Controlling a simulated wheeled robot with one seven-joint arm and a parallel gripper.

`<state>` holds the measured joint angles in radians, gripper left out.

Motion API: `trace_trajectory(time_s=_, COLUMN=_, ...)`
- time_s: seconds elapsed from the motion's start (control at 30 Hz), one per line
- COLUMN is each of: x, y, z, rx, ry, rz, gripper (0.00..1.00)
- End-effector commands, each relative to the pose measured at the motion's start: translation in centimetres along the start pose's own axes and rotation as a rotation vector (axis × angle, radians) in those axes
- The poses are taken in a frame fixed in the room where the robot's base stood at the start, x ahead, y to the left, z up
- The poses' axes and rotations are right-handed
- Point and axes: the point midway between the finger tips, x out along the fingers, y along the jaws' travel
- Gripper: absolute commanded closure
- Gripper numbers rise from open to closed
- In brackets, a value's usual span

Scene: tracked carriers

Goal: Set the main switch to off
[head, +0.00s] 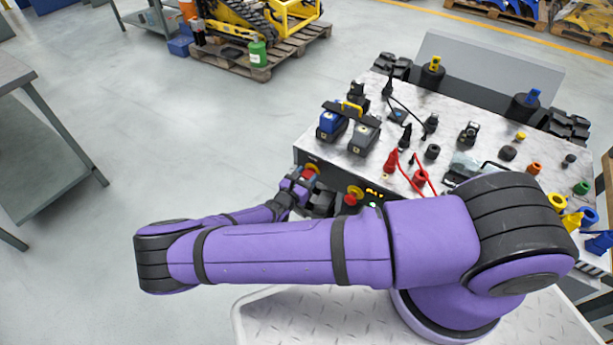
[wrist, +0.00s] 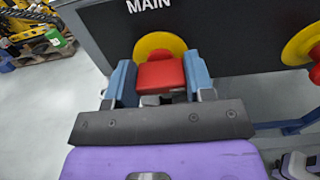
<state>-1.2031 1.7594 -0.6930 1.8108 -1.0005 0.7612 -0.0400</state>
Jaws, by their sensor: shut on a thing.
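The main switch (wrist: 160,72) is a red handle on a round yellow plate, mounted on a dark panel under the white label "MAIN" in the wrist view. My gripper (wrist: 160,82) has its two blue-grey fingers on either side of the red handle and is shut on it. In the head view the main switch (head: 309,172) shows small at the left of the panel, with my gripper (head: 302,180) at it. The fingers partly hide the yellow plate, and I cannot read any position marks.
A second red-and-yellow switch (head: 352,195) sits to the right on the same panel, beside small lights (head: 374,192). The carrier's top (head: 450,115) holds batteries, plugs and cables. Open floor (head: 130,140) lies to the left.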

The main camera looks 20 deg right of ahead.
Motion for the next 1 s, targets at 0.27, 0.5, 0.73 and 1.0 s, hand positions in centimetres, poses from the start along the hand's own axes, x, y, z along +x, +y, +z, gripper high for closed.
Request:
trace_trajectory(time_s=0.27, x=0.01, y=0.07, z=0.02, rx=-0.092, ry=0.002, rz=-0.002, gripper=0.75)
trace_trajectory(time_s=0.5, x=-0.01, y=0.16, z=-0.01, rx=-0.28, ry=0.002, rz=-0.002, gripper=0.75)
trace_trajectory(time_s=0.73, x=0.02, y=0.27, z=-0.02, rx=-0.499, ry=0.002, rz=-0.001, gripper=0.75)
trace_trajectory(time_s=1.0, x=-0.02, y=0.38, z=-0.12, rx=-0.756, ry=0.002, rz=0.0, gripper=0.75)
